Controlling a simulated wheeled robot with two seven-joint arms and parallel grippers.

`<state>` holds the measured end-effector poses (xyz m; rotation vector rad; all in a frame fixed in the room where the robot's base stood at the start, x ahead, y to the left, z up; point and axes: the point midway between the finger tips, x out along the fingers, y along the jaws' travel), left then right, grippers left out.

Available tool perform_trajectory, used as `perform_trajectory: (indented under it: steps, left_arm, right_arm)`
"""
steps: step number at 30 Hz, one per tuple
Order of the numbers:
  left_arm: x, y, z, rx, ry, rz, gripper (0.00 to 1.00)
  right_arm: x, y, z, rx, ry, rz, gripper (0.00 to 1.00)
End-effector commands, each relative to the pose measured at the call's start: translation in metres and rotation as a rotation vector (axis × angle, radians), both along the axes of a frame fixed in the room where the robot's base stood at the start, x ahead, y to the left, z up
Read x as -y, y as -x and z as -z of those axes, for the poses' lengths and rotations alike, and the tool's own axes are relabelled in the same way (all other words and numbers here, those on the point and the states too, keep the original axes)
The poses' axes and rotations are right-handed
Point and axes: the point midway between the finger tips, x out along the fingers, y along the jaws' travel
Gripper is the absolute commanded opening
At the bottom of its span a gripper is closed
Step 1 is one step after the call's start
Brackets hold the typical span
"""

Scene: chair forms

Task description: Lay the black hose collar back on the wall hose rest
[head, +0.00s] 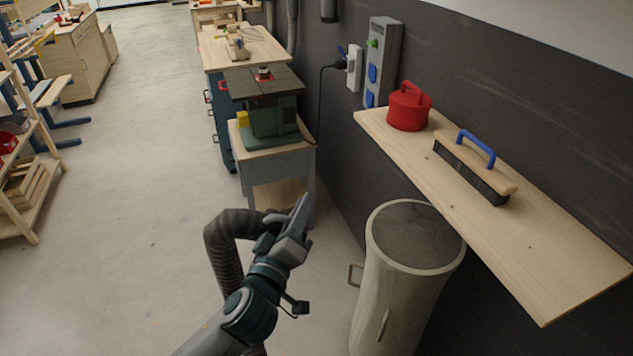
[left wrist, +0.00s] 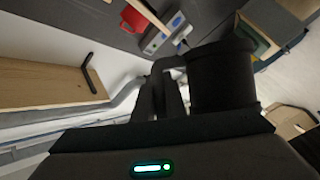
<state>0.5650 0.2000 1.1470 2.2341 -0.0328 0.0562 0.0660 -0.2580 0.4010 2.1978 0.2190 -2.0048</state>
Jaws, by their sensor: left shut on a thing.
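My left gripper (head: 299,215) is raised over the floor, left of the tall bin, and shut on the black hose collar. In the left wrist view the collar (left wrist: 222,75) is a wide dark cylinder just right of the gripper's fingers (left wrist: 166,95). In the head view the gripper mostly hides the collar, and the dark ribbed hose (head: 226,262) bends up to it and hangs down to the left. I cannot make out the wall hose rest for certain in either view. My right gripper is not in view.
A wooden wall shelf (head: 560,262) holds a red can (head: 409,106) and a brush with a blue handle (head: 474,166). A tall pale bin (head: 400,290) stands below it. A machine (head: 266,105) on a stand is beyond my gripper.

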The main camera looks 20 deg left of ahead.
Motion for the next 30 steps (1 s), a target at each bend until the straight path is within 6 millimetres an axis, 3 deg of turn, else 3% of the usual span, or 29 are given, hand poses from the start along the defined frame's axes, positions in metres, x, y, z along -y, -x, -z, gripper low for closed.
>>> perform_trajectory:
  steps: [1,9,15,24,26,30]
  left_arm:
    - [-0.001,0.004,0.027,-0.001,0.000,-0.001,0.00]
    - [-0.003,0.012,0.077,0.001,-0.002,-0.003,0.00]
    - [-0.004,0.013,0.089,0.002,-0.002,-0.004,0.00]
    - [-0.004,0.013,0.088,0.001,-0.002,-0.004,0.00]
    - [-0.004,0.013,0.088,0.001,-0.002,-0.004,0.00]
    - [-0.004,0.013,0.088,0.001,-0.002,-0.004,0.00]
  right_arm:
    - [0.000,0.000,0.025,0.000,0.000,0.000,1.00]
    - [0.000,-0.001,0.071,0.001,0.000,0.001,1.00]
    - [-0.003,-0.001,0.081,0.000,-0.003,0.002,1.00]
    - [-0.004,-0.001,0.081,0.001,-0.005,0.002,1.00]
    - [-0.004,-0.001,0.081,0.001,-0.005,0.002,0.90]
    - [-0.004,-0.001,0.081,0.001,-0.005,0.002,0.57]
